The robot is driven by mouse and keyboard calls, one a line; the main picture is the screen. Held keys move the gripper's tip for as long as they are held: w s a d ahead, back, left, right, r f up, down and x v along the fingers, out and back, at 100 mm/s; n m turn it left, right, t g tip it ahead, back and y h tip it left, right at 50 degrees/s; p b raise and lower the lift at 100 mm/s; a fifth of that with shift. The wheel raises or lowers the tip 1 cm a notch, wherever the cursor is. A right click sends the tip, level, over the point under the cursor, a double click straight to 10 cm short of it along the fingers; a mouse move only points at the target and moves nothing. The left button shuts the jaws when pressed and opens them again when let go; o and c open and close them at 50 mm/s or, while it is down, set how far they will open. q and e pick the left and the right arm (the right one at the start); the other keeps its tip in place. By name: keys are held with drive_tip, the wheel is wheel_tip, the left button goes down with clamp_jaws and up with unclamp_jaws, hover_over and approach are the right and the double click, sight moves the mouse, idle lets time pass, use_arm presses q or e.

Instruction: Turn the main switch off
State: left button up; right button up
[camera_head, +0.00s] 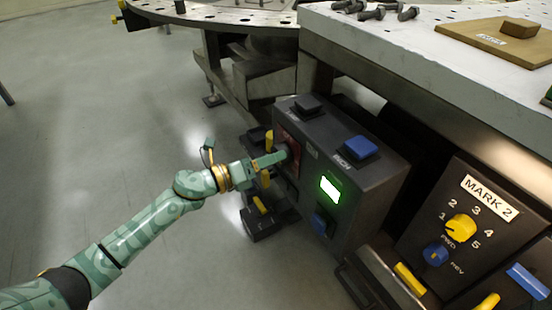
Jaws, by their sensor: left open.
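A dark control box (352,208) stands below the worktop, near the middle of the camera_head view. On its left-hand face is a small reddish panel (293,166), which looks like the main switch; its handle is mostly hidden by my gripper. My left arm comes in from the lower left. My left gripper (281,155) is open, with its fingertips right at this panel. I cannot tell whether they touch the switch or stand around its handle. My right gripper is out of view.
The box also carries a blue button (360,147), a black button (307,105) and a lit green display (330,188). A MARK 2 panel (484,203) with a yellow dial (460,228) stands at right. The worktop (400,50) overhangs above.

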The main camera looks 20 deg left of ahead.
use_arm(q)
drive_tip(key=shift+x, duration=1)
drive_tip(key=c, duration=1)
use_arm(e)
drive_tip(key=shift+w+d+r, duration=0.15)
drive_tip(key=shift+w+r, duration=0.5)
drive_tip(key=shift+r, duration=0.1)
use_arm(q)
drive_tip(key=shift+s+f+n+p, duration=0.1)
drive_tip(key=shift+n+p, duration=3.7)
drive_tip(key=shift+n, duration=5.2)
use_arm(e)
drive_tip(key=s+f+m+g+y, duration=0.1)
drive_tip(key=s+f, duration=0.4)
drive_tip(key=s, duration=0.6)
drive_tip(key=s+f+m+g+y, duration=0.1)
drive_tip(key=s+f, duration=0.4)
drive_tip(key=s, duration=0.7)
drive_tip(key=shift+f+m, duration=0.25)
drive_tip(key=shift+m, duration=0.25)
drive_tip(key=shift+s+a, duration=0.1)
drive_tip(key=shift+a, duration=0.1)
use_arm(q)
drive_tip(key=o, duration=1)
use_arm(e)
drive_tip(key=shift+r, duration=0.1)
